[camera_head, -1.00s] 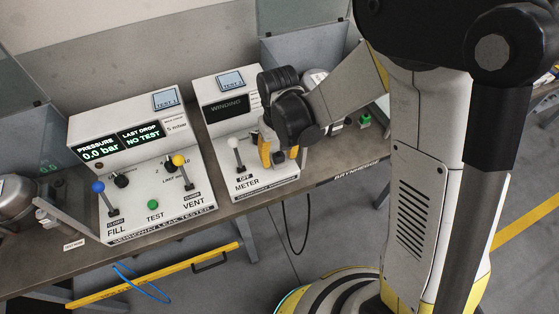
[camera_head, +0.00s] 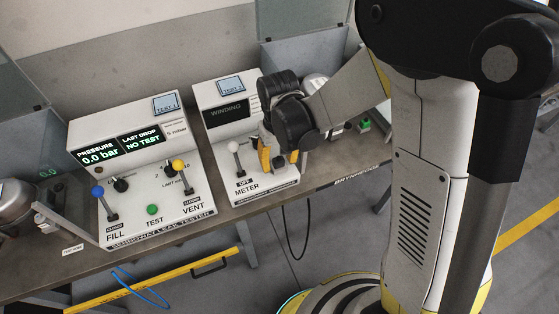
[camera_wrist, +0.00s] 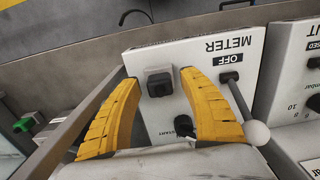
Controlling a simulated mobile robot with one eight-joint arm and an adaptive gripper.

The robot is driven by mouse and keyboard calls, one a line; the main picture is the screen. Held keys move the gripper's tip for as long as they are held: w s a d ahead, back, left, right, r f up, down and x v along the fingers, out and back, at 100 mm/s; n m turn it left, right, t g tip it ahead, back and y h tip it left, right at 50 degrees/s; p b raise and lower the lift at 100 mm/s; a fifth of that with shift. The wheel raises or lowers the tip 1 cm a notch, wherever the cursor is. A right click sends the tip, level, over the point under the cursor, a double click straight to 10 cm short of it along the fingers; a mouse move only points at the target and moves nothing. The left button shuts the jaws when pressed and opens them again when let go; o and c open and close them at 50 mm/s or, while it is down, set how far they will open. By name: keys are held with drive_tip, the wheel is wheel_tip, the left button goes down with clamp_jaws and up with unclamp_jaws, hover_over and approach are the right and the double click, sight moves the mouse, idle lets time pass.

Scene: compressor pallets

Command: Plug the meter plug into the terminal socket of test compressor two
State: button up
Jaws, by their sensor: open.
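The meter plug appears to be the black block (camera_wrist: 158,85) on the white winding meter's front panel (camera_wrist: 190,55). In the head view it shows as a dark block (camera_head: 280,160) between the yellow fingers. My gripper (camera_wrist: 155,95) is open, with a finger on each side of the block and gaps visible on both sides. In the head view my gripper (camera_head: 279,160) is low over the meter's right side. A rounded metal body (camera_head: 316,84), probably test compressor two, is behind my wrist and mostly hidden. Its terminal socket cannot be made out.
The meter's white-knobbed lever (camera_wrist: 256,132) stands close beside the right finger in the wrist view, by the OFF label. A black cable (camera_head: 306,225) hangs below the bench. The leak tester (camera_head: 140,150) stands left. A green item (camera_head: 364,125) is on the bench at right.

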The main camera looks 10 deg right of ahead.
sight(279, 157)
idle(0.5)
clamp_jaws()
drive_tip(key=shift+r, duration=0.1)
drive_tip(key=shift+r+p, duration=1.9)
drive_tip(key=shift+r, duration=1.05)
drive_tip(key=shift+f, duration=0.1)
